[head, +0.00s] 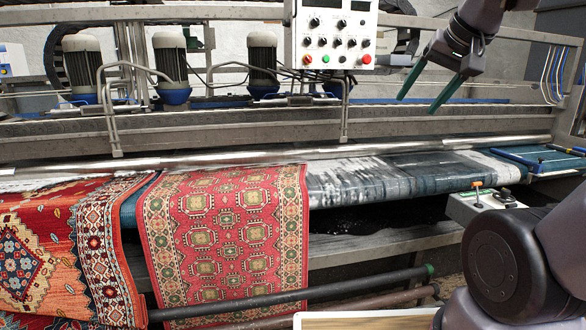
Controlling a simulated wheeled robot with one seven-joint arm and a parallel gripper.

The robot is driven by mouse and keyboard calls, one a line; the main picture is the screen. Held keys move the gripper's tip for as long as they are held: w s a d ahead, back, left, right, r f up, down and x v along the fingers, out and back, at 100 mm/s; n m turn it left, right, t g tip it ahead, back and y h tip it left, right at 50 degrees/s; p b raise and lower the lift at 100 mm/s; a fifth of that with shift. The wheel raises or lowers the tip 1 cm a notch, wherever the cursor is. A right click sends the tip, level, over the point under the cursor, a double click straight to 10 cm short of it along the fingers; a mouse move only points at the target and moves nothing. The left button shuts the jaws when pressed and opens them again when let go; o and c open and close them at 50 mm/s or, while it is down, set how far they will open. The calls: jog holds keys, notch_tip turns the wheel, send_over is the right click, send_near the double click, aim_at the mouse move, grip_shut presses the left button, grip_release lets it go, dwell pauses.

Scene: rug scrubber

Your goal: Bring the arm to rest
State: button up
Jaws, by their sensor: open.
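My gripper (430,93) is at the upper right of the head view, held in the air in front of the rug-scrubbing machine. Its two dark green fingers point down and to the left and stand apart, with nothing between them. It is right of the white control panel (333,33) and above the machine's wet blue belt (400,176). My arm comes in from the upper right corner, and a dark, rounded joint of mine fills the lower right.
Two patterned rugs, an orange-red one (52,250) and a pink-red one (229,237), hang over the front. A small control box (490,203) with a lever juts out at right. Several motors (171,57) stand behind. Pipes (380,277) run low across the front.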

jog(key=shift+m+g, duration=0.3)
jog(key=shift+g, duration=0.1)
jog(key=s, duration=0.1)
jog(key=s+f, duration=0.2)
jog(key=s, duration=0.1)
dwell(1.1)
